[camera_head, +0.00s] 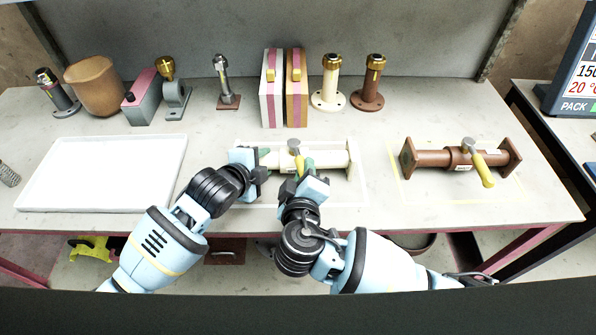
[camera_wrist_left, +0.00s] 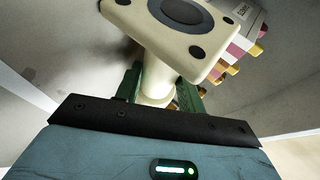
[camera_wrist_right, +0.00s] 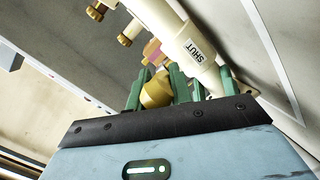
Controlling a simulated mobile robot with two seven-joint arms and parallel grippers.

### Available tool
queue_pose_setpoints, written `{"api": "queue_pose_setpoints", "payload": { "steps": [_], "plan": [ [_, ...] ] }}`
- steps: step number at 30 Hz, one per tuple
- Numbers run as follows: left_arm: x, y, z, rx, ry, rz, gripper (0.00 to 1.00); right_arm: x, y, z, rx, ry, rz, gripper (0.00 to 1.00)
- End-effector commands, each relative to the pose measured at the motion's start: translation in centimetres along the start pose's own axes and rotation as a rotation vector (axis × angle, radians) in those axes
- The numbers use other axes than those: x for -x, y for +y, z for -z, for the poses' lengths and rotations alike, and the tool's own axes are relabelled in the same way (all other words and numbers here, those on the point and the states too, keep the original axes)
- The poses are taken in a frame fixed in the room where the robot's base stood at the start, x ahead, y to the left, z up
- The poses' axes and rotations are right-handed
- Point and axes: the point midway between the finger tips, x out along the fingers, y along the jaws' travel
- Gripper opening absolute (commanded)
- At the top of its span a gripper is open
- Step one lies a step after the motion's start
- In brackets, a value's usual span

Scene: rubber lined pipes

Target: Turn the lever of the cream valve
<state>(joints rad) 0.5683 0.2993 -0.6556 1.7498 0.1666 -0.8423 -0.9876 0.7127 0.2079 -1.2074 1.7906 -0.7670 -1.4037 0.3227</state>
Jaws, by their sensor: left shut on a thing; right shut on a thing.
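The cream valve (camera_head: 335,160) lies across the table's middle, with a grey knob (camera_head: 294,146) and a yellow lever on top. My left gripper (camera_head: 262,160) is shut on the pipe near its left end. In the left wrist view the cream end flange (camera_wrist_left: 180,22) with its dark bore stands just beyond the green fingers (camera_wrist_left: 160,92). My right gripper (camera_head: 301,172) is shut on the yellow lever; the right wrist view shows the lever's yellow end (camera_wrist_right: 156,91) between the green fingers (camera_wrist_right: 155,85). A label reading SHUT (camera_wrist_right: 193,48) is on the cream body. My right gripper hides part of the lever.
A brown valve (camera_head: 435,158) with a yellow lever (camera_head: 483,170) lies to the right. An empty white tray (camera_head: 100,172) is at left. Along the back stand a brown pot (camera_head: 95,85), striped blocks (camera_head: 272,90) and several upright fittings, including a cream one (camera_head: 328,85).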

Motion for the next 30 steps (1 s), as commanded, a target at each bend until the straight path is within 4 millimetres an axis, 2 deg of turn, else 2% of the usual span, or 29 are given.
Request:
{"api": "queue_pose_setpoints", "payload": {
  "steps": [4, 15, 30],
  "plan": [
    [0.1, -0.2, 0.2, -0.001, 0.004, 0.005, 0.00, -0.5, 0.7, -1.3, 0.033, 0.107, 0.068, 0.00],
    [0.1, -0.2, 0.2, -0.001, 0.004, 0.005, 0.00, -2.4, 2.3, -3.0, 0.114, 0.400, 0.247, 0.00],
    [0.1, -0.2, 0.2, -0.002, 0.006, 0.006, 0.00, -4.7, 3.4, -3.6, 0.191, 0.706, 0.433, 0.00]
  ]
}}
